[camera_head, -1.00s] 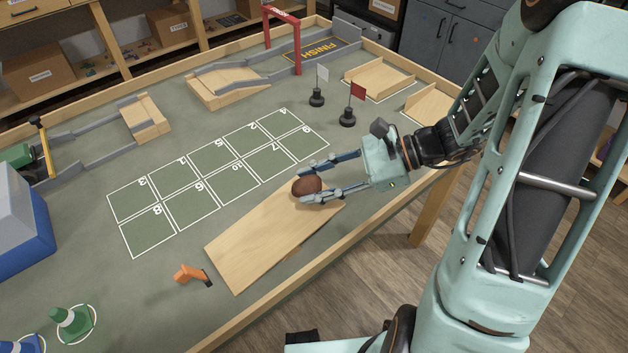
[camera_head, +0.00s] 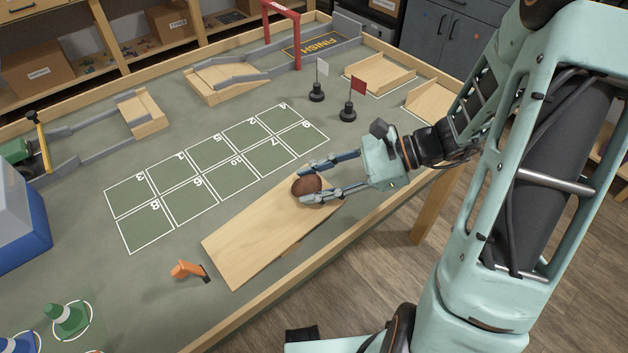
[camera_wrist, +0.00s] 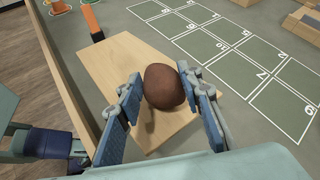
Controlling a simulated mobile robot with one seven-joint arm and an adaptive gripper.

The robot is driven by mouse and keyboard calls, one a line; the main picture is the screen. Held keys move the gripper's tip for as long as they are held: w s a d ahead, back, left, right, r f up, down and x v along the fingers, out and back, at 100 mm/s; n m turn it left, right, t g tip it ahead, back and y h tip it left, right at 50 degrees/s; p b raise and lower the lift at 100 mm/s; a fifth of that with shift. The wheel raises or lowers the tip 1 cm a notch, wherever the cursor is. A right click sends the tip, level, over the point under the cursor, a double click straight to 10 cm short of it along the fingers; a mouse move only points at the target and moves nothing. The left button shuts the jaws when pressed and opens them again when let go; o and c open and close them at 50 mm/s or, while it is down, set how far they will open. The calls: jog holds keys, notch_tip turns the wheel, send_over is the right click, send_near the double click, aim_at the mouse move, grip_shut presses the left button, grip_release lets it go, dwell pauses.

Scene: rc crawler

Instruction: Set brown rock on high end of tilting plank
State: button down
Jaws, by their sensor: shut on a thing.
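The brown rock (camera_head: 306,186) is a smooth, rounded lump between the fingers of my gripper (camera_head: 327,180). My gripper is shut on it, with one finger on each side. The rock also shows in the wrist view (camera_wrist: 164,87), between the blue-padded fingers (camera_wrist: 166,100). The tilting plank (camera_head: 262,235) is a pale wooden board lying slantwise near the table's front edge. The rock is over the plank's end nearest my arm; I cannot tell whether it touches the wood. In the wrist view the plank (camera_wrist: 112,62) runs away from my gripper.
A numbered grid (camera_head: 215,172) lies behind the plank. Red (camera_head: 352,100) and white (camera_head: 318,82) flags stand beyond my gripper.

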jog(key=shift+f+b, duration=1.2)
jog(key=shift+f, duration=0.5)
jog(key=c, duration=1.3)
grip_release()
jog(key=shift+o, duration=0.2)
jog(key=v, duration=1.2)
